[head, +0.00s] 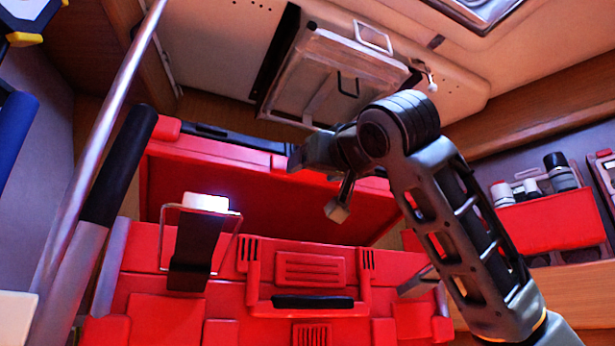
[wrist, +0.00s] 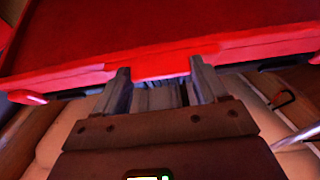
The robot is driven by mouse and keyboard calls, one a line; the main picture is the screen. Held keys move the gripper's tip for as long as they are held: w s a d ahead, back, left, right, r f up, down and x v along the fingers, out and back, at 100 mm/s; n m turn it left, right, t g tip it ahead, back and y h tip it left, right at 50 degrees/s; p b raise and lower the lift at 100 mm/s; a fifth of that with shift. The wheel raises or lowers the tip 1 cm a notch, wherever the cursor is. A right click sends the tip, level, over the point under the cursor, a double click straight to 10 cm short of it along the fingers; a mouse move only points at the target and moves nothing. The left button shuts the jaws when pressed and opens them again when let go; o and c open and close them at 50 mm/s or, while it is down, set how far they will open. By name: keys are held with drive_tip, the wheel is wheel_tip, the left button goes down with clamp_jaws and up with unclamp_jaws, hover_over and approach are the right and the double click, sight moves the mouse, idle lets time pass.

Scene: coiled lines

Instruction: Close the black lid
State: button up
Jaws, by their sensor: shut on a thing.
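The lid (head: 250,200) of the red toolbox (head: 310,268) stands raised and open at the back of the box. Its visible face is red, with a black strip along its top edge; I cannot see its other face. My gripper (head: 298,158) is at the lid's upper edge, and my arm hides part of the lid's right side. In the wrist view, the red lid (wrist: 160,35) fills the top. My gripper (wrist: 159,68) has its fingers on either side of a short red section of the lid's rim and is shut on it.
A metal pole with a black grip (head: 118,165) rises at the left. A red bin with bottles (head: 550,220) is at the right. A grey framed panel (head: 335,75) is behind and above the lid.

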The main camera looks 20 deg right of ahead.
drive_tip(key=shift+s+a+f+t+b, duration=0.1)
drive_tip(key=shift+s+f+t+b, duration=0.35)
drive_tip(key=shift+f+b, duration=1.65)
drive_tip(key=shift+s+a+f+t+b, duration=0.1)
drive_tip(key=shift+f+t+b, duration=0.6)
drive_tip(key=shift+f+b, duration=1.4)
drive_tip(key=shift+s+a+f+t+b, duration=0.1)
drive_tip(key=shift+s+f+t+b, duration=0.35)
drive_tip(key=shift+f+b, duration=1.6)
drive_tip(key=shift+w+f+p, duration=0.15)
drive_tip(key=shift+f+p, duration=0.35)
drive_tip(key=shift+f, duration=0.1)
drive_tip(key=o, duration=1.5)
drive_tip(key=shift+d+r, duration=0.15)
